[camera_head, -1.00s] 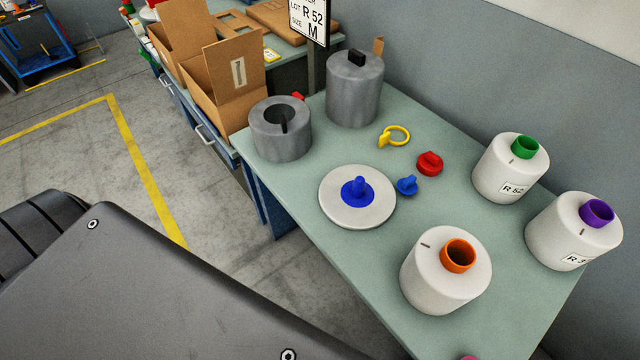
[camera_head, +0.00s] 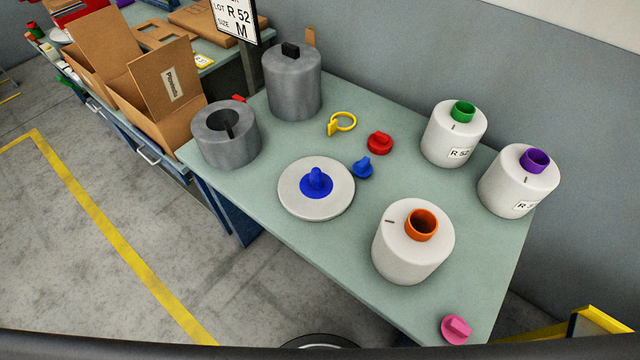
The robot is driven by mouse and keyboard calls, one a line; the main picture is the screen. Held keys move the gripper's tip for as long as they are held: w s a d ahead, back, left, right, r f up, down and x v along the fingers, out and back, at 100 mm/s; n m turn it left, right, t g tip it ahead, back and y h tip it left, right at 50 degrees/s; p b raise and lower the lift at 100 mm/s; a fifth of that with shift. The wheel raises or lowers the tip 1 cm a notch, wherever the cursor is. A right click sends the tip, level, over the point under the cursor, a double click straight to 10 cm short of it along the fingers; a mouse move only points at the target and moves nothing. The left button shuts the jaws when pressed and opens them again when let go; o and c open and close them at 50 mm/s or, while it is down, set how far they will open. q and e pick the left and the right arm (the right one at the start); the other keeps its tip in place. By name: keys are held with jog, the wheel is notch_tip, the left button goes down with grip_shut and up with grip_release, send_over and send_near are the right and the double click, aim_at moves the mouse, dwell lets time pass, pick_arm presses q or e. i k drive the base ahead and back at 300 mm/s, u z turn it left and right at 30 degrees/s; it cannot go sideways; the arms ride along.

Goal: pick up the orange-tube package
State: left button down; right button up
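The orange-tube package (camera_head: 405,258) is a white yarn bobbin with an orange tube (camera_head: 421,225) sticking up from its top. It stands upright near the front right part of the green table (camera_head: 300,257). Its tube is open at the top and nothing touches it. Neither of my grippers shows in the head view, so I cannot see whether they are open or shut.
White bobbins with a green tube (camera_head: 455,139) and a purple tube (camera_head: 515,188) stand behind and right. A white disc with a blue knob (camera_head: 287,187) lies left. Grey cylinders (camera_head: 293,90) (camera_head: 225,141) stand at the far left. A pink knob (camera_head: 456,329) sits near the front corner.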

aim_at(413, 237)
jog(key=k, duration=0.45)
jog(key=z, duration=0.45)
jog(key=i, duration=0.2)
jog(key=z, duration=0.3)
